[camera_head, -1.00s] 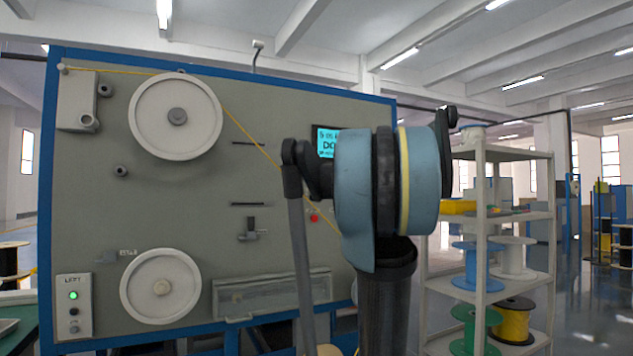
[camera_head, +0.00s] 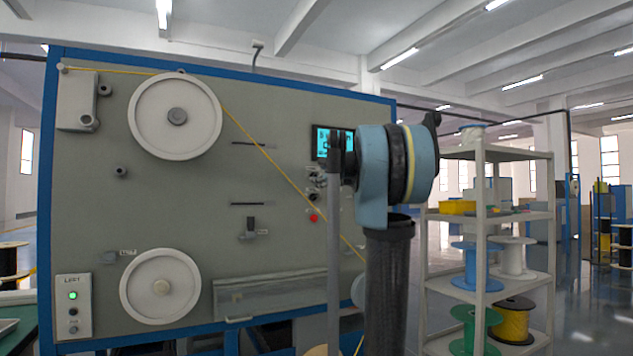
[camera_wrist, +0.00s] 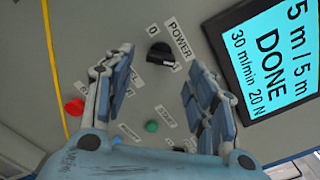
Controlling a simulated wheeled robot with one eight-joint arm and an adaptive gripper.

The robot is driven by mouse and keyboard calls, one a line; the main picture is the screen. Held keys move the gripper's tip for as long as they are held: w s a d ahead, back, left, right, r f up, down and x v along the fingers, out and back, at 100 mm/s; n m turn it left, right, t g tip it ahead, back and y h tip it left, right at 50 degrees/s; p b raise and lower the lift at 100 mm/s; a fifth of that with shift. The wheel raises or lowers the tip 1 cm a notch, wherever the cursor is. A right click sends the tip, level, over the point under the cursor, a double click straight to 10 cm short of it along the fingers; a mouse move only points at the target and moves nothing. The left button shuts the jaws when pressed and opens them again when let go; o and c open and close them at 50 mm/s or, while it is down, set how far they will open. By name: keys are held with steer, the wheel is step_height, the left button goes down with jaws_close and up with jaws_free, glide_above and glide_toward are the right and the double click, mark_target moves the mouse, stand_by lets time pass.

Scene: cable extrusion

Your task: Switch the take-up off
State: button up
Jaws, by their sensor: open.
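The take-up machine (camera_head: 220,200) is a grey panel in a blue frame with a yellow cable and white wheels. In the wrist view, its black POWER knob (camera_wrist: 160,53) sits between labels 0 and 1; I cannot tell which it points to. My gripper (camera_wrist: 158,70) is open and empty, its fingers either side of the knob in the picture; contact is not visible. A green button (camera_wrist: 151,126) labelled START lies between the fingers, lower in the picture. A red button (camera_wrist: 74,107) is beside the left finger. In the head view, my arm hides the gripper.
The screen (camera_wrist: 278,52) reads 5 m / 5 m, DONE. The yellow cable (camera_head: 262,148) runs diagonally across the panel near the controls. A box with a lit green light (camera_head: 73,295) is at the lower left. A shelf (camera_head: 485,200) with spools stands to the right.

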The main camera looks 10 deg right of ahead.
steer(key=shift+x, duration=2.45)
steer(key=c, duration=1.1)
